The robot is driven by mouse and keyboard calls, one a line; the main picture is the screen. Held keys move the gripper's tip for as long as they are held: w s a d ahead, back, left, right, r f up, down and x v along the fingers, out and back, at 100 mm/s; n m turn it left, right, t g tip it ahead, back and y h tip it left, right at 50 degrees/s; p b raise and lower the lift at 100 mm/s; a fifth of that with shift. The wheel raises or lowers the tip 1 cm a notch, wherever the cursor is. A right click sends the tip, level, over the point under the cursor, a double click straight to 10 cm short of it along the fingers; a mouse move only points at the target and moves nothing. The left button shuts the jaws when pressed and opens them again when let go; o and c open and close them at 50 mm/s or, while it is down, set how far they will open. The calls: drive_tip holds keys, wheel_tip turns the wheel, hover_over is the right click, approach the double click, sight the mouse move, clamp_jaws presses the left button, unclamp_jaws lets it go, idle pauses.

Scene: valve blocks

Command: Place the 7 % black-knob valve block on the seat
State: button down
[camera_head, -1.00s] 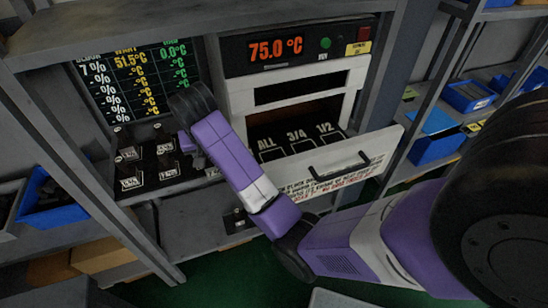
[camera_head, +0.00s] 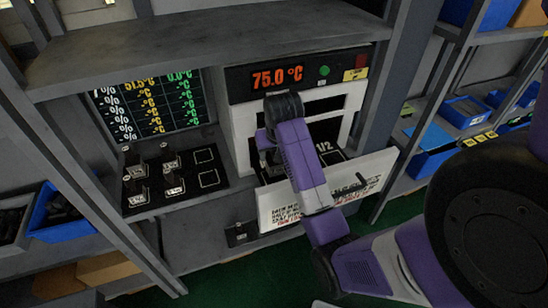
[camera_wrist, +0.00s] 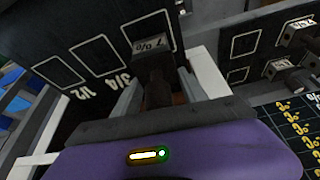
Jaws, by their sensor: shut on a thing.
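The 7 % valve block (camera_wrist: 152,58) is between the fingers of my gripper (camera_wrist: 160,88) in the wrist view. Its dark knob is toward the wrist, and its 7 % label faces up in the picture. It is over or on the outlined seat nearest the right side of the drawer panel (camera_wrist: 75,42). The 3/4 and 1/2 seats beside it are empty. I cannot tell if the block touches the panel. In the head view my wrist hides the gripper, the block and most of the panel; the 1/2 mark (camera_head: 325,147) shows.
A black rack (camera_head: 150,205) at left holds several knobbed blocks (camera_head: 172,182) and has empty outlined places. The white drawer front (camera_head: 345,190) with its handle stands close to my arm. A dark block (camera_head: 240,234) sits on the lower shelf. The oven display (camera_head: 277,76) reads 75.0 °C.

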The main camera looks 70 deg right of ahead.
drive_tip(key=shift+s+d+f, duration=0.1)
drive_tip(key=shift+s, duration=0.05)
drive_tip(key=shift+f+p, duration=0.45)
drive_tip(key=shift+f, duration=1.2)
drive_tip(key=shift+f, duration=0.15)
drive_tip(key=c, duration=0.6)
unclamp_jaws()
